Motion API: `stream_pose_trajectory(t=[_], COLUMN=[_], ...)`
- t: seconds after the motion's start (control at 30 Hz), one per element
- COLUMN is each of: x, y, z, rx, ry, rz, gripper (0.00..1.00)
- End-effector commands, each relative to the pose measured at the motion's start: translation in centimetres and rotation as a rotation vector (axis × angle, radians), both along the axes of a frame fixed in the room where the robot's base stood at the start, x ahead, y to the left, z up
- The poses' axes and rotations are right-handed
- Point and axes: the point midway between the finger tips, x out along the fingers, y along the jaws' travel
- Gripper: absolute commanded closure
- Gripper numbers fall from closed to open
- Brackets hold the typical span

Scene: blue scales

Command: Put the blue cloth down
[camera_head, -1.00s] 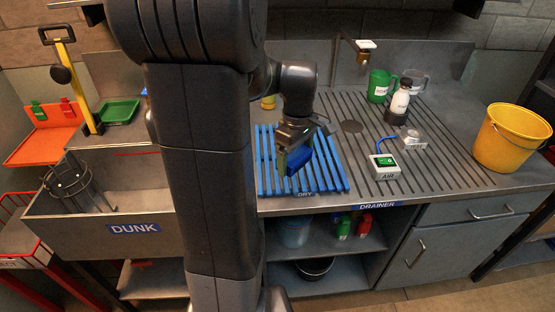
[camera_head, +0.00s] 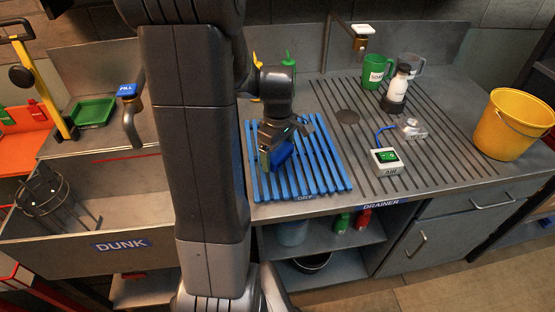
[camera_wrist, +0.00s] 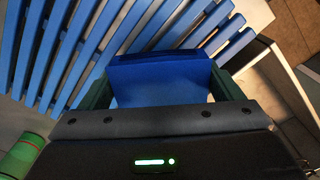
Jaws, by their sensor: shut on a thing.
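My gripper (camera_head: 272,152) is shut on the blue cloth (camera_head: 282,154), which looks like a folded blue block. In the wrist view the cloth (camera_wrist: 162,80) sits between the two dark green fingers. The gripper and cloth are over the blue slatted rack (camera_head: 325,168) labelled DRY. The rack's slats (camera_wrist: 60,50) also show beyond the cloth in the wrist view. I cannot tell whether the cloth touches the slats.
Green and yellow bottles stand behind the rack. The DUNK sink (camera_head: 75,240) is at the left. Bare rack slats lie right of the gripper.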

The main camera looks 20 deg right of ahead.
Motion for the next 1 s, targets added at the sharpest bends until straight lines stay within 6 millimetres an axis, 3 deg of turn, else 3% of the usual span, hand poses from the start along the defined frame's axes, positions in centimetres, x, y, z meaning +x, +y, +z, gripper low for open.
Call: stream_pose_trajectory(t=[0.23,0.63,0.67,0.73,1.0], x=[-0.1,0.0,0.0,0.0,-0.1], y=[0.0,0.0,0.0,0.0,0.0], z=[-3.2,-3.8,-3.8,-3.7,-3.5], rx=[0.002,0.000,0.000,0.001,0.000], ry=[0.003,0.000,0.000,0.001,0.001], rz=[0.000,0.000,0.000,0.000,0.000], gripper=[0.32,0.32,0.12,0.00,0.00])
